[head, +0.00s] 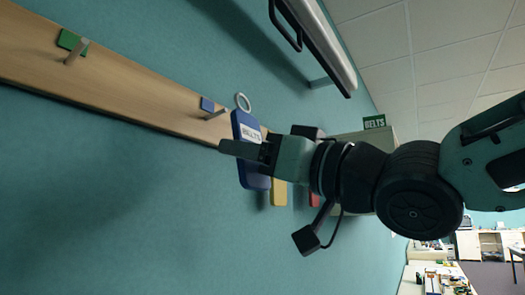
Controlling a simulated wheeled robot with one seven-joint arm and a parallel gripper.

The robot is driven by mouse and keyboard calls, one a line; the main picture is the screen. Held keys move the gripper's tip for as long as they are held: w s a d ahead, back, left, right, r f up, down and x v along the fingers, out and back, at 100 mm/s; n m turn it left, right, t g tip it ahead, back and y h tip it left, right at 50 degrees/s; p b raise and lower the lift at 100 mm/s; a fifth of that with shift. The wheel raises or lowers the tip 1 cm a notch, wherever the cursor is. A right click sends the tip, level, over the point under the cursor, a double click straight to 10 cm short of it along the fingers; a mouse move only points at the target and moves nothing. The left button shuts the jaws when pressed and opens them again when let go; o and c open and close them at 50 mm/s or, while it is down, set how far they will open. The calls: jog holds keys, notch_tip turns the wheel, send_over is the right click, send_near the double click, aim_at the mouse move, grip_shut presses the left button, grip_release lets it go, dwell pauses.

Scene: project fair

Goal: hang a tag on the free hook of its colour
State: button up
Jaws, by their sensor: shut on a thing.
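A wooden rail (120,88) runs along the teal wall, sloping down to the right. It carries a green square (72,41) with a bare peg (77,52) and a blue square (207,104) with a peg (216,114). My gripper (232,149) is shut on a blue tag (256,181) with a white lettered label and a pale ring (243,102) on top. The ring is just right of the blue square's peg tip and looks apart from it. A yellow tag (279,192) and a red tag (314,198) are partly hidden behind my gripper and arm.
A white wall-mounted unit (322,38) with a dark handle juts out above the rail. A pale cabinet (365,140) with a green sign (374,121) stands behind my arm. The wall below the rail at left is clear.

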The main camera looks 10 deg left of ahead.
jog(key=shift+w+a+f+b, duration=0.1)
jog(key=shift+w+a+f, duration=0.2)
jog(key=shift+a, duration=0.6)
jog(key=shift+w+a+f+b, duration=0.15)
jog(key=shift+w+a, duration=0.3)
jog(key=shift+a, duration=0.4)
jog(key=shift+w+a+f+b, duration=0.1)
jog(key=shift+w+a+f, duration=0.2)
jog(key=shift+a, duration=0.6)
jog(key=shift+r, duration=0.1)
jog(key=o, duration=0.9)
jog(key=shift+c, duration=0.2)
jog(key=p+v, duration=0.2)
jog(key=v, duration=1.5)
jog(key=shift+d, duration=0.15)
